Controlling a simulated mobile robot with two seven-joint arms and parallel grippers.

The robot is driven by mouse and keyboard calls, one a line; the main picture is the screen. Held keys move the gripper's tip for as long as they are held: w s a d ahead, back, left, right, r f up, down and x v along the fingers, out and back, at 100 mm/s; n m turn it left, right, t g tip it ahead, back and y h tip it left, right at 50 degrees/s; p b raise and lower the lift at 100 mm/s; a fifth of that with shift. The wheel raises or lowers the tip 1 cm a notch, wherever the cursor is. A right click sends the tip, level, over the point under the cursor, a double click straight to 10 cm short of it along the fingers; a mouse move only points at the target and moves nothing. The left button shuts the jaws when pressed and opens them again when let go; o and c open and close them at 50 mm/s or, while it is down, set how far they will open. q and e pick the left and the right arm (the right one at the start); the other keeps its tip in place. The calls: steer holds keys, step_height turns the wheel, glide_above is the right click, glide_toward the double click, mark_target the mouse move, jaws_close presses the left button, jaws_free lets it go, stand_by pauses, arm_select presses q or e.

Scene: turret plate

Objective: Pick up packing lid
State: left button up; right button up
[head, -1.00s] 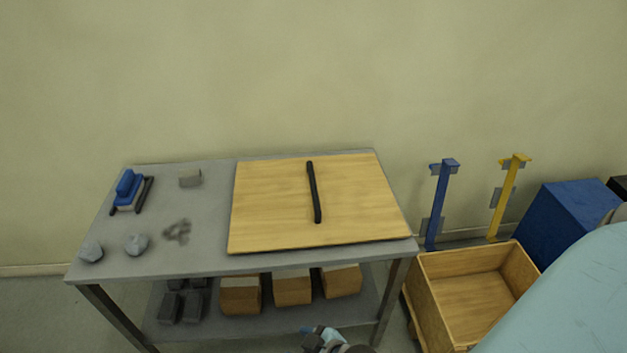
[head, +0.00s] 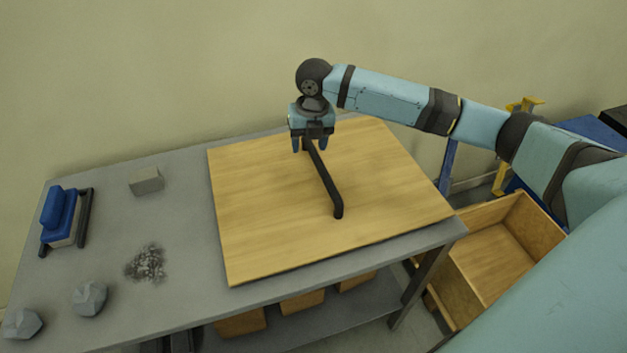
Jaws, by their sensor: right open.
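The packing lid (head: 265,215) is a flat, light wooden board lying on the right part of the grey table. A long black bar handle (head: 325,180) runs across its middle, from the back toward the front. My right gripper (head: 310,146) points down at the far end of the handle, with its two blue fingers apart on either side of it. The fingers look open; whether they touch the handle cannot be told. My left gripper is not in view.
A blue-topped brush-like object (head: 58,215) in a black holder, a grey block (head: 146,181), grey stones (head: 89,298) and dark crumbs (head: 147,262) lie on the table's left part. An open wooden crate (head: 490,265) stands on the floor at right. Brown boxes (head: 302,301) sit on the lower shelf.

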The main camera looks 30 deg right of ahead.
mark_target(321, 164)
steer(key=w+d+r+n, duration=0.1)
steer(key=d+r, duration=0.1)
steer(key=d, duration=0.1)
steer(key=shift+n+g+h, duration=0.3)
steer(key=shift+h, duration=0.1)
step_height(321, 164, down, 8)
steer(key=shift+d+r+b, duration=0.1)
steer(key=shift+d+b, duration=0.05)
steer(key=shift+b, duration=0.4)
steer(key=f, duration=0.5)
steer(key=shift+d+f, duration=0.1)
steer(key=shift+d, duration=0.3)
steer(key=shift+c, duration=0.5)
jaws_close()
